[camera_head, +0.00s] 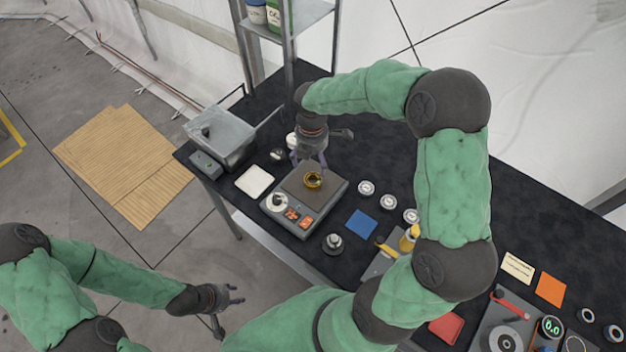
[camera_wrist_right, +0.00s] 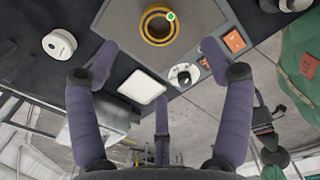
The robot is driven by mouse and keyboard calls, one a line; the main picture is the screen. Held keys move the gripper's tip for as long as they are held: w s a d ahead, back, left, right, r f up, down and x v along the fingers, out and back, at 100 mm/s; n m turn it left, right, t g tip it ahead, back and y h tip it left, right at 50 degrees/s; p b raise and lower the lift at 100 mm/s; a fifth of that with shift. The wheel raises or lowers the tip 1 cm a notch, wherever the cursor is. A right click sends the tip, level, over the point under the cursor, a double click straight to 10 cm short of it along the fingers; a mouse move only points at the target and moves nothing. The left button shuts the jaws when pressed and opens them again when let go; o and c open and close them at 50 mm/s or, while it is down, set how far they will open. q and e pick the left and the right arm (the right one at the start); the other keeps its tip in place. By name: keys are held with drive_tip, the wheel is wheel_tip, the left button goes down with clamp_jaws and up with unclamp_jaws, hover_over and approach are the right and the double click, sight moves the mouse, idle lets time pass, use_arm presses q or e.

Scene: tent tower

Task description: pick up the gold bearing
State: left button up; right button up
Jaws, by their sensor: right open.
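My left gripper (camera_head: 229,305) hangs off the table's front edge, fingers apart and empty.
A grey bin (camera_head: 221,137) and a white pad (camera_head: 254,181) are left of the device. Several pale round parts (camera_head: 366,187) and a blue square (camera_head: 361,224) are right of it. A metal shelf (camera_head: 287,35) stands behind. My right arm covers part of the table.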

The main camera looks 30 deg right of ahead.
sight(312, 179)
wheel_tip(312, 179, down, 10)
drive_tip(key=shift+f+b, duration=0.1)
drive_tip(key=shift+b, duration=0.55)
drive_tip(key=c, duration=1.3)
drive_tip(key=shift+r, duration=0.2)
